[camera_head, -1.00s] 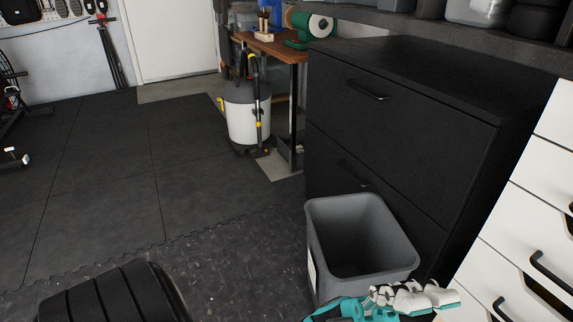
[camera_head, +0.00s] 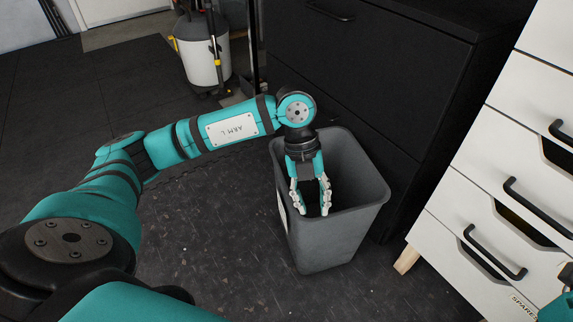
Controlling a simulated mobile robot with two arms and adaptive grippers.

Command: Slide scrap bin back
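The scrap bin (camera_head: 337,236) is a grey, open-topped square bin standing upright on the dark floor, close to the front of the black cabinet. A white label shows on its left side. My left gripper (camera_head: 312,208) points down over the bin's mouth, at its near left rim. Its two fingers are spread apart. I cannot tell whether they touch the rim. The bin's inside is partly hidden by my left arm. My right gripper is out of view; only a bit of teal shows at the lower right edge.
The black cabinet (camera_head: 400,75) with drawer handles stands right behind the bin. A white drawer unit (camera_head: 478,210) on wooden feet is to the right. A white and black shop vacuum (camera_head: 203,55) stands at the back. The floor left of the bin is free.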

